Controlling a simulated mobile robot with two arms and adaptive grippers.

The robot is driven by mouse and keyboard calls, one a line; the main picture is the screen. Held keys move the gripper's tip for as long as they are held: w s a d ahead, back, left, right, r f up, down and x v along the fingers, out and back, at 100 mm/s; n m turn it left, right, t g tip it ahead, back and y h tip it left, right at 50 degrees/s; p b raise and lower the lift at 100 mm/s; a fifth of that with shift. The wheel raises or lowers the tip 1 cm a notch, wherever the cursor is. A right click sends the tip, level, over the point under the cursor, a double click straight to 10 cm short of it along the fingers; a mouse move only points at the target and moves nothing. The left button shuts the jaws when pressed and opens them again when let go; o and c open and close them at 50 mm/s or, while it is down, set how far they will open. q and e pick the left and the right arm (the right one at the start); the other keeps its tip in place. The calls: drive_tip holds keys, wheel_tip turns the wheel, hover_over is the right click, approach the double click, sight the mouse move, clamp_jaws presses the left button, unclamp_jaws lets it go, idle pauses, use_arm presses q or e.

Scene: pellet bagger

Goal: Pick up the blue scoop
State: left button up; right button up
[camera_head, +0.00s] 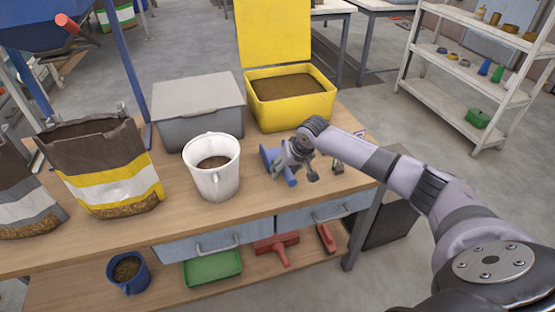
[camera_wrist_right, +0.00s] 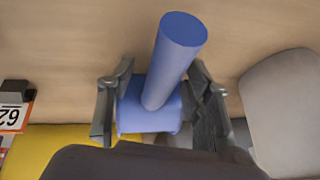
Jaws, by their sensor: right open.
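The blue scoop (camera_head: 291,181) lies on the wooden workbench (camera_head: 240,215), in front of the yellow bin. My right gripper (camera_head: 298,162) is right above it and hides part of it. In the right wrist view the blue scoop (camera_wrist_right: 172,62) shows its round handle pointing toward the camera and its wider body behind. The two fingers of my right gripper (camera_wrist_right: 158,100) stand apart on either side of the scoop. Gaps show beside the handle; whether a finger touches the body I cannot tell. My left gripper is out of view.
A white bucket (camera_head: 226,180) with pellets stands left of my gripper. An open yellow bin (camera_head: 290,116) and a lidded grey bin (camera_head: 198,105) stand behind. An open bag (camera_head: 100,165) stands at left. A small dark device with a number label (camera_wrist_right: 14,112) is nearby.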

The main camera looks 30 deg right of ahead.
drive_tip(key=shift+c, duration=0.5)
clamp_jaws()
drive_tip(key=shift+r, duration=0.1)
